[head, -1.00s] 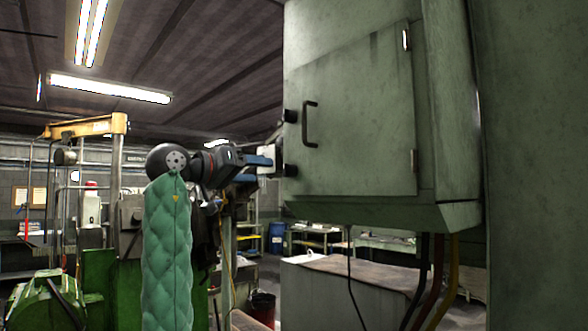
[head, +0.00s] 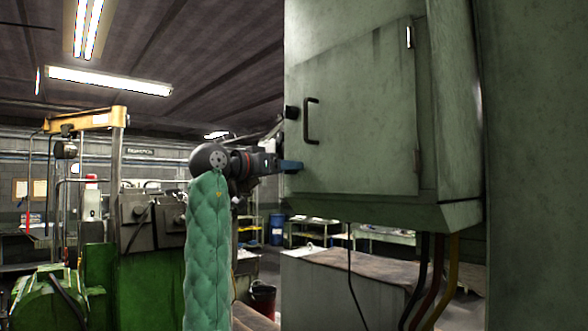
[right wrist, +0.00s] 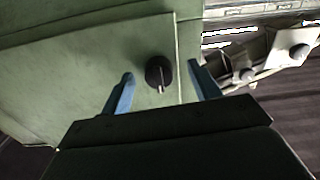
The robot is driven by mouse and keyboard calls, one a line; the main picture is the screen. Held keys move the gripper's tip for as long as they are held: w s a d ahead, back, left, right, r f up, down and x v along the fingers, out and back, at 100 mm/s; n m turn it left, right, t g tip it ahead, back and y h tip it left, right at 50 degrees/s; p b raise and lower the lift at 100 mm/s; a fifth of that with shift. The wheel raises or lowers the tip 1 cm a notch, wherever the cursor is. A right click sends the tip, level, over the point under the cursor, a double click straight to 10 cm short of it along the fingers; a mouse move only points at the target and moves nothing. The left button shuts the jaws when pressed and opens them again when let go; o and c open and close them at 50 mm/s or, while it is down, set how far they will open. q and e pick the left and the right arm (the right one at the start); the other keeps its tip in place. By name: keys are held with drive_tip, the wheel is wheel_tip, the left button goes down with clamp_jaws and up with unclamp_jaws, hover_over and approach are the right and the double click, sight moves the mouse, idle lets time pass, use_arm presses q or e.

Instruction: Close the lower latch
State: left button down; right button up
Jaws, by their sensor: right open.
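The green cabinet door (head: 355,120) stands upright with a dark handle and looks shut. The upper latch (head: 291,112) is a black knob at the door's left edge. The lower latch is hidden behind my right gripper in the head view. In the right wrist view, a black latch knob (right wrist: 160,72), apparently the lower one, sits near the door edge with a light strip on it. My right gripper (head: 292,165) is open at the door's lower left edge. Its blue fingers (right wrist: 163,88) show on either side of the knob, with gaps. My left gripper is not in view.
The door handle (head: 311,121) is right of the upper latch. Cables (head: 437,270) hang below the cabinet (head: 455,120). A green machine (head: 105,280) stands at the lower left. A worktable (head: 370,268) lies below the cabinet.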

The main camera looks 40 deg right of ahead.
use_arm(q)
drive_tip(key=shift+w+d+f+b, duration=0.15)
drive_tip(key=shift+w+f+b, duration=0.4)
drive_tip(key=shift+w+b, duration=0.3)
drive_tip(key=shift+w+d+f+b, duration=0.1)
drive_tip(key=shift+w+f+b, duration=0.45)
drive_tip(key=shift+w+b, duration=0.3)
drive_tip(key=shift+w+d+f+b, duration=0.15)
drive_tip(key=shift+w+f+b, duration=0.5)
drive_tip(key=shift+b, duration=0.25)
use_arm(e)
drive_tip(key=shift+m, duration=3.5)
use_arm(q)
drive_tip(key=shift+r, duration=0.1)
